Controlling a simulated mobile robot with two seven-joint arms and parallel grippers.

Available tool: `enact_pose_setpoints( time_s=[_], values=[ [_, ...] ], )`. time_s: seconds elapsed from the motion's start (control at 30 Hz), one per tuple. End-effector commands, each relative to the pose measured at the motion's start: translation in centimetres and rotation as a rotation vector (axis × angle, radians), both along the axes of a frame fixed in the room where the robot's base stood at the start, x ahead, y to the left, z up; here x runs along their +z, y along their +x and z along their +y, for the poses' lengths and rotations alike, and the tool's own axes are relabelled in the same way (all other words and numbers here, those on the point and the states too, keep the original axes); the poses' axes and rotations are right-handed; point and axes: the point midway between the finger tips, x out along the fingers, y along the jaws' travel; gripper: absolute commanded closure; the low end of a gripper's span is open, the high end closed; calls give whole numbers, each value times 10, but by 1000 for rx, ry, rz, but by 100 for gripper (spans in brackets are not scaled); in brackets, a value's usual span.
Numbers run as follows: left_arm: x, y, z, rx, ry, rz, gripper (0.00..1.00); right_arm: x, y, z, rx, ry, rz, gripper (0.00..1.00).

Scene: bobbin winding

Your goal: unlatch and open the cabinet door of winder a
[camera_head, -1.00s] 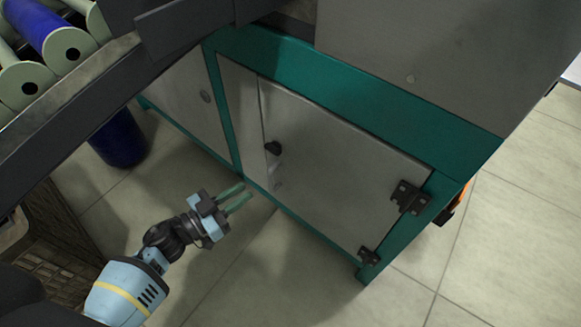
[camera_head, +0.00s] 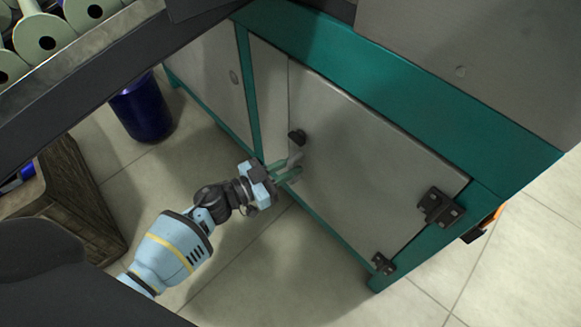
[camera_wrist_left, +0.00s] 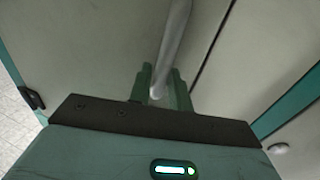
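The cabinet door (camera_head: 365,160) of the teal-framed winder is a shut grey panel; it also shows in the left wrist view (camera_wrist_left: 105,45). A latch with a black pivot (camera_head: 297,136) and a grey lever sits at the door's left edge. My left gripper (camera_head: 287,170) is at the lower end of the lever, with its green fingers apart. In the left wrist view the grey lever (camera_wrist_left: 174,45) runs down between the fingertips (camera_wrist_left: 161,85). Whether the fingers touch it is unclear. My right gripper is not in view.
Black hinges (camera_head: 440,207) are on the door's right side. A second grey panel (camera_head: 212,85) lies left of the teal post. A blue bin (camera_head: 142,108) and a brown crate (camera_head: 82,200) stand left. Rollers (camera_head: 85,12) are upper left.

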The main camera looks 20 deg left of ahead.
Motion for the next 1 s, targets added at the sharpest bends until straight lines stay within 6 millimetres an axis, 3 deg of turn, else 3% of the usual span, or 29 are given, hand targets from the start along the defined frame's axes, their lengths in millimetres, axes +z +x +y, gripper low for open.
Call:
enact_pose_setpoints(
  time_s=[0.37, 0.53, 1.0],
  values=[
    [0, 6, -4, -1, 0, 0, 80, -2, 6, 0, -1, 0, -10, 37],
    [0, 6, -4, -1, 0, 0, 100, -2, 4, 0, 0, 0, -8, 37],
    [1, -2, -1, 19, -1, 2, 100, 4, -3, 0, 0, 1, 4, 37]
  ],
)
